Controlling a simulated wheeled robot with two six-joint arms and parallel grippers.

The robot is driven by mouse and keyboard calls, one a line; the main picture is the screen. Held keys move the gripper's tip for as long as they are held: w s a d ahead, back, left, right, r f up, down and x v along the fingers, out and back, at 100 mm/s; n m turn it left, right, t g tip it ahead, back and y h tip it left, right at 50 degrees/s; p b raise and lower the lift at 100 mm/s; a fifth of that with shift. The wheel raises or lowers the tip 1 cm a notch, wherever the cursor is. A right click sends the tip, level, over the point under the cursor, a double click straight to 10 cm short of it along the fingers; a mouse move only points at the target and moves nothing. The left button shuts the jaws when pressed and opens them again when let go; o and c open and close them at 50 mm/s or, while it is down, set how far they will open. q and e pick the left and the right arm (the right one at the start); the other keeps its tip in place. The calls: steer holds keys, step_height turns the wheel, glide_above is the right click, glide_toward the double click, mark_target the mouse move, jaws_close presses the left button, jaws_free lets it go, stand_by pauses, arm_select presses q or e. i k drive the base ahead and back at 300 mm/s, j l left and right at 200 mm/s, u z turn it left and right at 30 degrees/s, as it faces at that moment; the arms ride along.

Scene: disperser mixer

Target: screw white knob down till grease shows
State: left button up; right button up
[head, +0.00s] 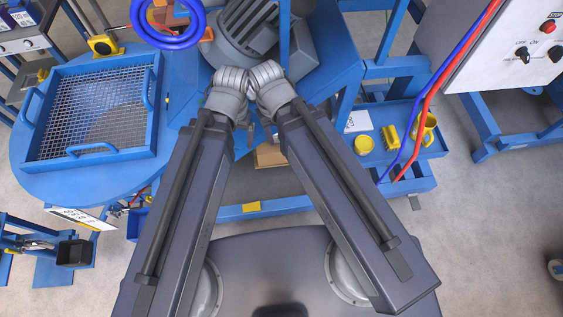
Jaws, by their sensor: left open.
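I cannot make out a white knob or any grease in the head view. My two arms reach up the middle, and their grey joints meet in front of the blue machine frame (335,78). Only a small dark part of my left gripper (250,130) seems to show between the arms. It is open, with nothing seen in it. My right gripper is hidden behind the arm links.
A blue tray with a mesh (48,130) sits on a round blue table (30,165) at left. A yellow bearing block (102,46) is behind it. At right are a yellow jar (364,145), a yellow mug (428,129) and a control box (490,50). Red and blue hoses hang nearby.

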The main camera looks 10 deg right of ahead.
mark_target(251, 94)
steer(key=k+l, duration=0.4)
steer(key=l, duration=0.15)
steer(key=i+l, duration=0.1)
steer(key=l, duration=0.25)
steer(key=i+l+u, duration=0.15)
steer(key=l, duration=0.6)
steer(key=i+l+u, duration=0.1)
steer(key=l, duration=0.3)
steer(key=i, duration=0.05)
